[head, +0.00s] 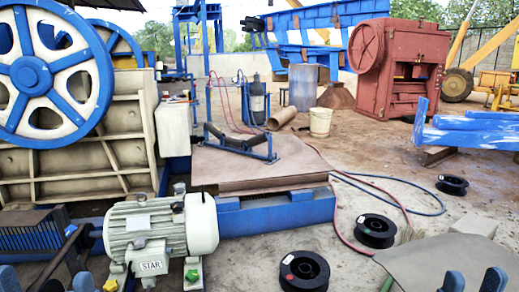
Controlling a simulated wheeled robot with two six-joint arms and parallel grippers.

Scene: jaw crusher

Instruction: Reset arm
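My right gripper (473,282) shows at the bottom right edge as two blue fingertips with a clear gap between them. It is open, with nothing visible in the gap, in front of a grey sheet (440,255). My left gripper (46,282) shows at the bottom left corner as two blue tips set wide apart. It looks open, with no held object visible. Most of both grippers and both arms are below the picture edge.
A pale electric motor (150,228) stands close by the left gripper, before the jaw crusher with its blue flywheel (30,75). Black spools (304,271) and hoses (385,183) lie on the ground. A red machine (400,70) and bucket (320,122) stand farther back.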

